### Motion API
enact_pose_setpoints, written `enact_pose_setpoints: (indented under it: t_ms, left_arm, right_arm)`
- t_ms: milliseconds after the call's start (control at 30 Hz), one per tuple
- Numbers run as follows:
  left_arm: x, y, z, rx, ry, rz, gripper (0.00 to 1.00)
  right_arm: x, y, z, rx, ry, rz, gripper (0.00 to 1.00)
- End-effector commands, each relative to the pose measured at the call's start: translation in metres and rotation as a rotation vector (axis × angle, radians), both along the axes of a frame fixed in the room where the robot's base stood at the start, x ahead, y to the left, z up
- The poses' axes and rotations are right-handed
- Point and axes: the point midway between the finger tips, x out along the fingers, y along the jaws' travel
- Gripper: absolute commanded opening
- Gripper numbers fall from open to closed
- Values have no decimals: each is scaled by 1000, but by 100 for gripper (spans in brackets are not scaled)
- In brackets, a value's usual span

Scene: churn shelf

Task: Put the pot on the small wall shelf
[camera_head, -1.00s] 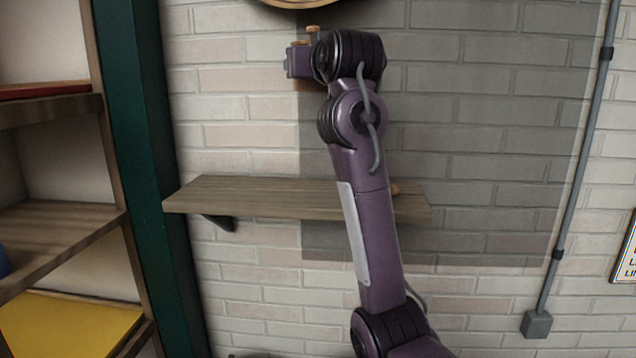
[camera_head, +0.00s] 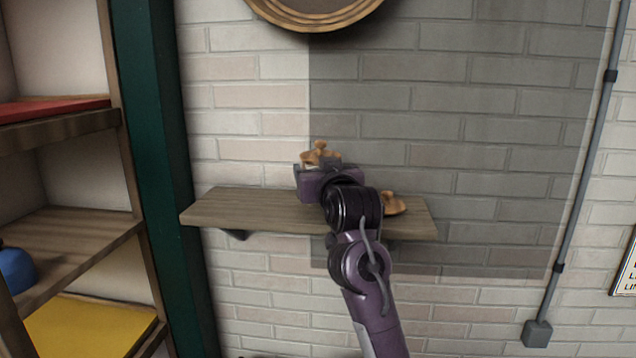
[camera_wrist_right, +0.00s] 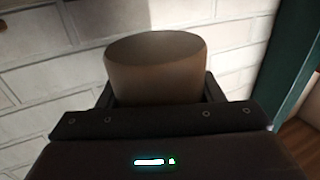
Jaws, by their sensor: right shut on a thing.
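The small wall shelf (camera_head: 235,208) is a wooden board on the brick wall in the head view. My right gripper (camera_head: 322,165) is in front of and just above the shelf's middle, partly hiding it. It is shut on the brown pot (camera_head: 318,152), of which only small orange-brown parts show above the gripper. In the right wrist view the pot (camera_wrist_right: 155,75) sits between the fingers with its round rim towards the camera. I cannot tell whether the pot touches the shelf. My left gripper is not in view.
A small orange-brown object (camera_head: 393,204) is on the shelf's right part, partly behind my arm. The shelf's left part is bare. A green post (camera_head: 160,150) and a shelf unit (camera_head: 70,240) stand at the left. A round wooden-rimmed thing (camera_head: 315,15) hangs above.

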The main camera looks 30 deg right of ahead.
Motion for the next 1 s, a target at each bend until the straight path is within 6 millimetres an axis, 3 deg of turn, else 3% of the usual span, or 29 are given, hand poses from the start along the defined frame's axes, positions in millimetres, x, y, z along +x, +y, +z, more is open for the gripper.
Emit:
enact_pose_setpoints:
  t_ms: [267,667,700,833,1000]
  left_arm:
    - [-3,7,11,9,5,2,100]
    - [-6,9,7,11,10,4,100]
    - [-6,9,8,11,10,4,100]
    - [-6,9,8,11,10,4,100]
    - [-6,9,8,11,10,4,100]
  right_arm:
    - [0,0,-31,0,1,0,29]
    - [0,0,-37,0,-2,0,29]
    - [0,0,-37,0,0,0,66]
    - [0,0,-37,0,1,0,82]
    - [0,0,-37,0,1,0,82]
